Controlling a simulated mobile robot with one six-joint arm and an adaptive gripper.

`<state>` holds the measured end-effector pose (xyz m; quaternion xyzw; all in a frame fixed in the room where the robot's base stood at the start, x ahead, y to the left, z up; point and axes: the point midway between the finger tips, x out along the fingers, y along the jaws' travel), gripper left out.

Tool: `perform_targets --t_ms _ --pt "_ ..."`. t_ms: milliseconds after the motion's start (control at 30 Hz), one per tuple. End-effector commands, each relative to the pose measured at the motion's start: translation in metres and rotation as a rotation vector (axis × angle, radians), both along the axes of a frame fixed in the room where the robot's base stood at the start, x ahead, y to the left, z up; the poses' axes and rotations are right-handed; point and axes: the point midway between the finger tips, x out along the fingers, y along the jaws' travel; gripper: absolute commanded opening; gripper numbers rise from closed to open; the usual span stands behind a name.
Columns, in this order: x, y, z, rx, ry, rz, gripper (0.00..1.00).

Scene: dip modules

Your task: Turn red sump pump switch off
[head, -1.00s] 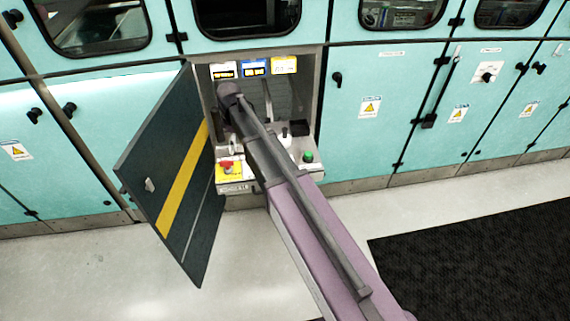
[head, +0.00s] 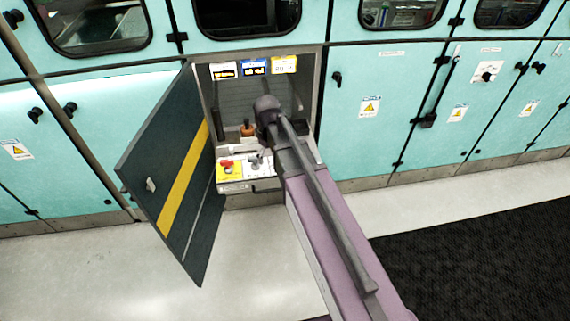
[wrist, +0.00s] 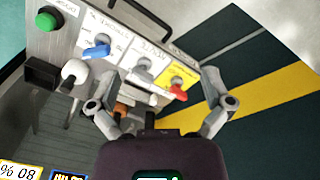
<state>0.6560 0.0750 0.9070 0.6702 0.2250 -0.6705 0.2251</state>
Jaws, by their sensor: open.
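The red switch (wrist: 178,91) sits on a yellow plate (wrist: 183,76) at the end of the control panel in the wrist view. It also shows in the head view (head: 227,163), at the panel's left front. My gripper (wrist: 160,82) is open and empty, with its fingers spread on either side of the red switch and the white switch (wrist: 141,77). I cannot tell how far the fingertips are from the panel. In the head view my arm hides most of the gripper.
A blue switch (wrist: 97,48), a green button (wrist: 46,20) and a white-knobbed lever (wrist: 75,71) lie along the panel. An orange lever (head: 248,129) stands inside the cabinet. The open dark door (head: 175,185) with a yellow stripe hangs left of the panel.

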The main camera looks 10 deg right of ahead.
Motion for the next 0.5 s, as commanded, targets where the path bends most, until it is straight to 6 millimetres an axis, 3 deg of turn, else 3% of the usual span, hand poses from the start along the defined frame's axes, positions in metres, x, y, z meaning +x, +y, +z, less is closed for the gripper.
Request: perform_targets --t_ms 200,500 --pt "-0.028 -0.020 0.002 0.000 0.000 -0.137 1.00" --pt "-0.051 -0.037 0.003 0.000 0.000 -0.279 1.00"
